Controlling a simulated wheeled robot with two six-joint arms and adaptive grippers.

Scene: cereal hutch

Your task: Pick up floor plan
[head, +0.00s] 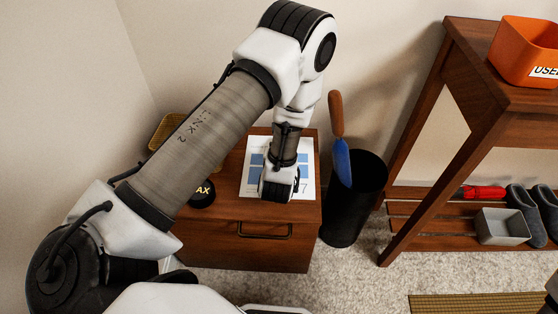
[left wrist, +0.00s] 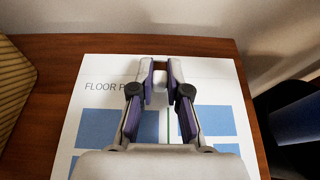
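The floor plan (head: 250,182) is a white sheet with blue blocks, lying flat on the wooden cabinet top. In the left wrist view, the sheet (left wrist: 228,95) shows its title partly covered by my fingers. My left gripper (head: 279,192) is over the sheet, pointing down. In the left wrist view, its fingertips (left wrist: 160,75) are a small gap apart at the sheet's far edge. A small pale and brown patch shows between them; I cannot tell if it is gripped. My right gripper is not in view.
The wooden cabinet (head: 235,211) has a drawer with a dark handle. A round black item (head: 202,193) and a woven basket (head: 165,130) are at its left. A black bin (head: 350,215) with a blue-bladed trowel (head: 342,160) stands close on the right. A wooden bench (head: 470,95) is further right.

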